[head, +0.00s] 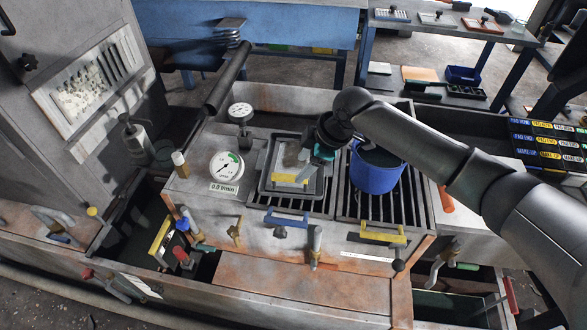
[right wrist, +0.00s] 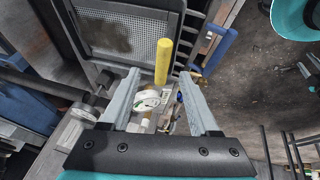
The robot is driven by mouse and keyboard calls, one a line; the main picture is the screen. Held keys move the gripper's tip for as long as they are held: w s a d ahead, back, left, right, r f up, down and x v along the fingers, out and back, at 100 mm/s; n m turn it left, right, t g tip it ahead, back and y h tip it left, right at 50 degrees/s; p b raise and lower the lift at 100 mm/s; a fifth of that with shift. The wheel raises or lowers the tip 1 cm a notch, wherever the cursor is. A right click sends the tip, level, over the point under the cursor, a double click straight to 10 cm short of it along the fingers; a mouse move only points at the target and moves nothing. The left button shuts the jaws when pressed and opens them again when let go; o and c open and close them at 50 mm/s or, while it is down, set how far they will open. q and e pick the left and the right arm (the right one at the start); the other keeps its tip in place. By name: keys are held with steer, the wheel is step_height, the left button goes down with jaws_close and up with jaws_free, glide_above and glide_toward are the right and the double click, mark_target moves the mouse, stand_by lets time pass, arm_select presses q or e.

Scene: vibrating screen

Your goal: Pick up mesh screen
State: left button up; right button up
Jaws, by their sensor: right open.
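The mesh screen (right wrist: 115,32), a grey perforated sheet in a dark frame, shows at the upper left of the right wrist view. In the head view its dark frame (head: 268,192) lies on the left bay of the machine, partly covered by my right gripper (head: 294,171). A yellow handle (right wrist: 163,60) at the screen's near edge lies between the fingertips in the right wrist view; it also shows in the head view (head: 288,179). My right gripper is open, its fingers on either side of the handle; contact cannot be told. My left gripper is not in view.
A blue bucket (head: 375,172) stands on the slatted right bay, close to my right arm. A round gauge (head: 226,166) is left of the screen. Blue (head: 287,218) and yellow (head: 383,235) handles line the machine's front. A shelf with a blue bin (head: 463,75) is behind.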

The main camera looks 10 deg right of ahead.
mark_target(294, 177)
steer(key=shift+b+x, duration=1)
steer(key=shift+x, duration=2.5)
steer(key=shift+s+a, duration=0.1)
steer(key=shift+s, duration=0.05)
jaws_close()
